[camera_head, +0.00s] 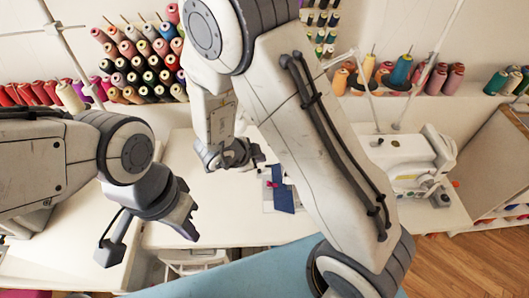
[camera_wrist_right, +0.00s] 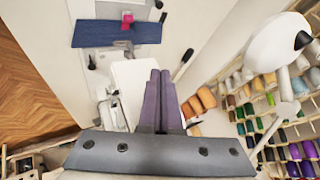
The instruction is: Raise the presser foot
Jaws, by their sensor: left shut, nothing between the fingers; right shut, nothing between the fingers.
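A white sewing machine (camera_head: 402,158) stands on the right part of the white table in the head view, partly hidden by my right arm. Its presser foot and lever are too small to make out. My right gripper (camera_head: 256,155) is shut and empty above the table, well left of the machine. Its closed purple fingers (camera_wrist_right: 160,100) show in the right wrist view, in front of a white object that I cannot name surely. My left gripper (camera_head: 190,218) is shut and empty over the table's front left, farther from the machine.
A blue cloth (camera_head: 284,198) with a small pink item lies on the table; the cloth also shows in the right wrist view (camera_wrist_right: 105,34). Thread spools (camera_head: 140,65) fill racks along the back wall. The table's middle left (camera_head: 190,180) is mostly clear.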

